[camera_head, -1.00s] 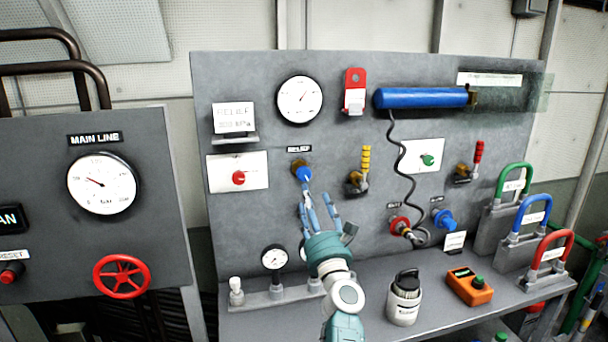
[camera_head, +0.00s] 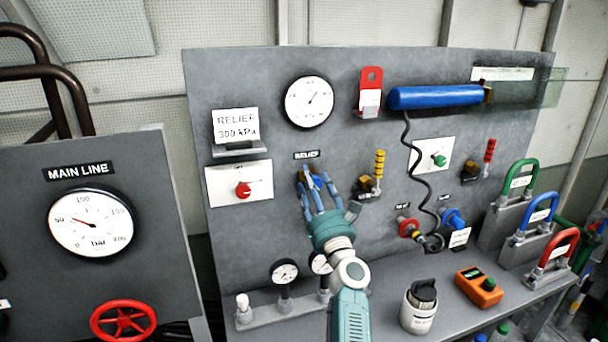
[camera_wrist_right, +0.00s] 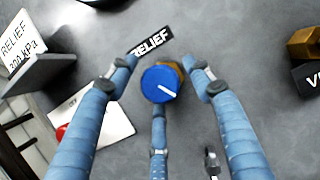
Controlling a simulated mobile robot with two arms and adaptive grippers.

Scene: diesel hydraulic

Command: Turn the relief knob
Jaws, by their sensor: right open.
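The relief knob is a round blue knob with a white pointer line on a brass base, in the middle of the right wrist view (camera_wrist_right: 160,85). It sits on the grey panel (camera_head: 240,90) beneath a black RELIEF label (camera_wrist_right: 151,41). In the head view the knob is mostly hidden behind the fingers. My right gripper (camera_head: 318,190) is open in front of the knob. In the right wrist view its fingers (camera_wrist_right: 164,82) stand left, right and below the knob, spread around it. I cannot tell whether any finger touches it. My left gripper is not in view.
A RELIEF 300 kPa card (camera_head: 236,125) stands left of a gauge (camera_head: 309,101). A red knob (camera_head: 243,190) is left of the gripper, a yellow-handled valve (camera_head: 378,165) right. Small gauges (camera_head: 284,271) and a dark-lidded jar (camera_head: 419,308) stand on the shelf below.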

